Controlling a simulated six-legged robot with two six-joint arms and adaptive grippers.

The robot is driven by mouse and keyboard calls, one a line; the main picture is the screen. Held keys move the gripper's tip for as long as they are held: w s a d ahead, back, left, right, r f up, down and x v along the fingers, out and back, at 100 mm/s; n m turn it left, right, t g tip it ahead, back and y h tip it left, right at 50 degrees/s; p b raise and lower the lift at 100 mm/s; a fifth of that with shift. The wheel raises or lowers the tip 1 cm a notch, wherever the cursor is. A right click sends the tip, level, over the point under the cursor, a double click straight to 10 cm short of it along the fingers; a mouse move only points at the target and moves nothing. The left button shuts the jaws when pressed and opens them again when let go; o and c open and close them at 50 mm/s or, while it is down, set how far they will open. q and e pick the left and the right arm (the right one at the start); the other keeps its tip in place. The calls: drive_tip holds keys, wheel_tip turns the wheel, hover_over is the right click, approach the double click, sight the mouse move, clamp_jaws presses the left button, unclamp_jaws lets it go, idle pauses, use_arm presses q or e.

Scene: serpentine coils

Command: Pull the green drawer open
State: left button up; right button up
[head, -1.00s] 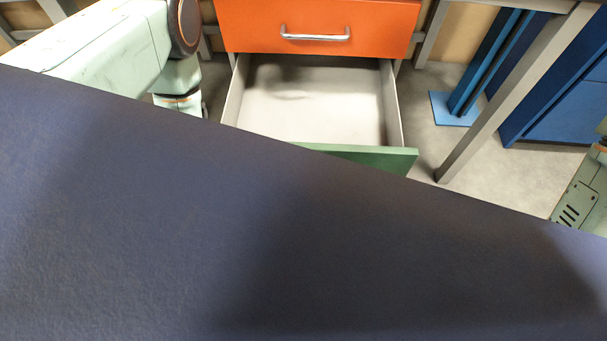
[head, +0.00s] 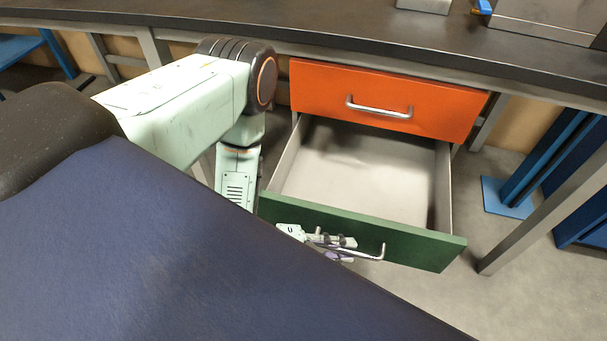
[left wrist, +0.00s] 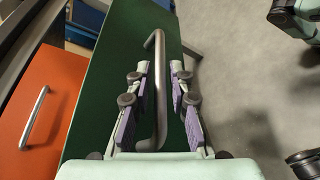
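The green drawer (head: 430,249) stands well out from under the bench, and its pale grey inside (head: 365,170) shows empty. Its metal bar handle (head: 372,256) is on the front face and also shows in the left wrist view (left wrist: 161,95). My left gripper (head: 338,246) is at the handle's left part in the head view. In the left wrist view its purple-padded fingers (left wrist: 159,72) stand on either side of the bar, with a visible gap on both sides. It is open around the handle, not clamped on it. My right gripper is not in view.
An orange drawer (head: 440,103) with a metal handle sits shut above the green one, under the dark benchtop (head: 300,28). A grey table leg (head: 540,210) and a blue stand (head: 508,197) are on the right. Grey floor lies clear before the green front.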

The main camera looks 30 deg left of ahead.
use_arm(q)
drive_tip(key=v, duration=1.1)
drive_tip(key=shift+a+r, duration=0.15)
drive_tip(key=shift+a, duration=0.15)
drive_tip(key=shift+s, duration=0.15)
